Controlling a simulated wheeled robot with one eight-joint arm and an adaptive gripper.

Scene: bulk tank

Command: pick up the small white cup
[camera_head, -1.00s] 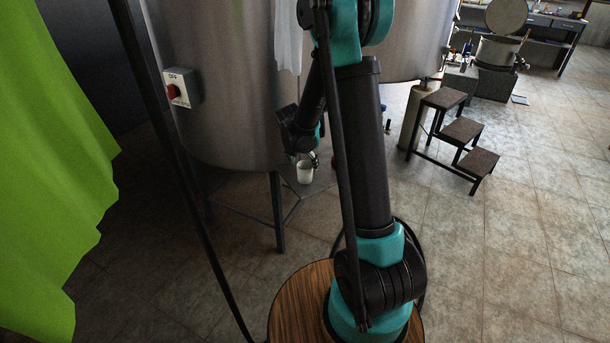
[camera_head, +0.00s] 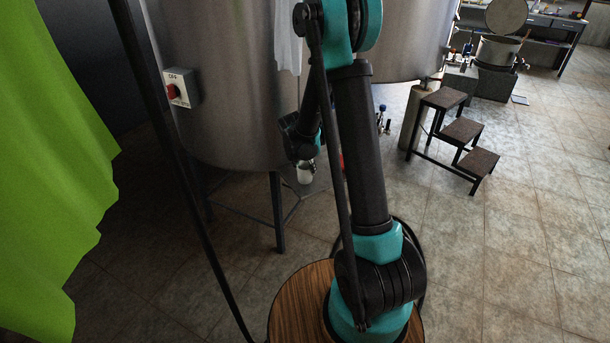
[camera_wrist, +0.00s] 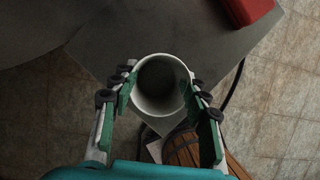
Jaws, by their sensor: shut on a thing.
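The small white cup (camera_head: 305,172) is beside the large steel tank in the head view, below my gripper (camera_head: 305,160). In the wrist view I look down into the open, empty-looking cup (camera_wrist: 161,84), which appears upright. My gripper (camera_wrist: 161,100) has one finger on each side of the cup, and both fingers press against its wall. The head view is too small to tell whether the cup's base touches a surface.
The steel tank (camera_head: 225,90) stands close behind my gripper on dark legs. A grey surface (camera_wrist: 120,40) and a red object (camera_wrist: 247,10) show near the cup. A step stool (camera_head: 460,130) is to the right. A green curtain (camera_head: 45,150) hangs at left.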

